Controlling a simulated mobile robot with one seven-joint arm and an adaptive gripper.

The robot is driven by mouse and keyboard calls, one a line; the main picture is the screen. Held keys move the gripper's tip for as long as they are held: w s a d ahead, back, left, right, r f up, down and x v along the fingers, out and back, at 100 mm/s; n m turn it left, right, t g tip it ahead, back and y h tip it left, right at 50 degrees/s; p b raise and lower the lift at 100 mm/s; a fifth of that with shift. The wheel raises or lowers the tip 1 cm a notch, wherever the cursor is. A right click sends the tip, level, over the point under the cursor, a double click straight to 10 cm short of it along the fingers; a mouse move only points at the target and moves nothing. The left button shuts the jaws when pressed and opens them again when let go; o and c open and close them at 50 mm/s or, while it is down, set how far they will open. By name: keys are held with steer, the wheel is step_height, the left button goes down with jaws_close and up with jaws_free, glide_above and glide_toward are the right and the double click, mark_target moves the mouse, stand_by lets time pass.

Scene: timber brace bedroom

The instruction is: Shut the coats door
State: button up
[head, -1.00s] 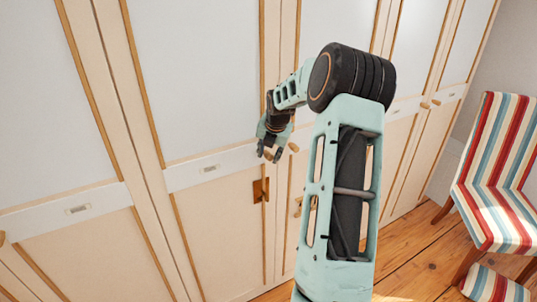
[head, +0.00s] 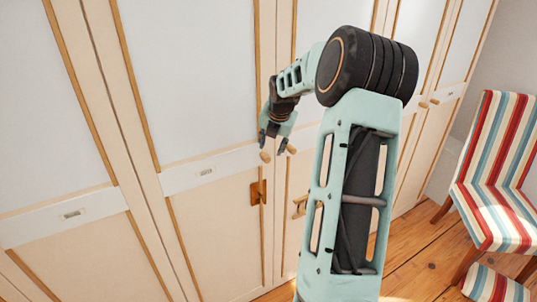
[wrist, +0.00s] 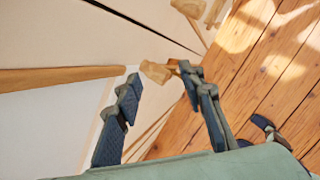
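The cupboard has tall cream doors with pale upper panels and wooden trim. Their label plates are too small to read, so I cannot tell for certain which is the coats door. The door nearest my gripper (head: 273,143) has a label plate (head: 205,172) and a wooden knob (head: 265,156) by its right edge. This door looks shut or nearly so. My gripper is open, its fingers pointing down close to the knob. In the wrist view, a wooden knob (wrist: 155,72) shows just beyond the parted fingertips (wrist: 160,80); contact is unclear.
A second knob (head: 291,149) sits on the neighbouring door to the right. A dark gap (wrist: 140,22) runs between panels in the wrist view. A striped chair (head: 495,205) stands right on the wooden floor (head: 425,245).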

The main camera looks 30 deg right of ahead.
steer(key=a+v, duration=0.1)
steer(key=v, duration=0.6)
steer(key=shift+s+a, duration=0.25)
steer(key=shift+a, duration=0.1)
steer(key=shift+f, duration=0.1)
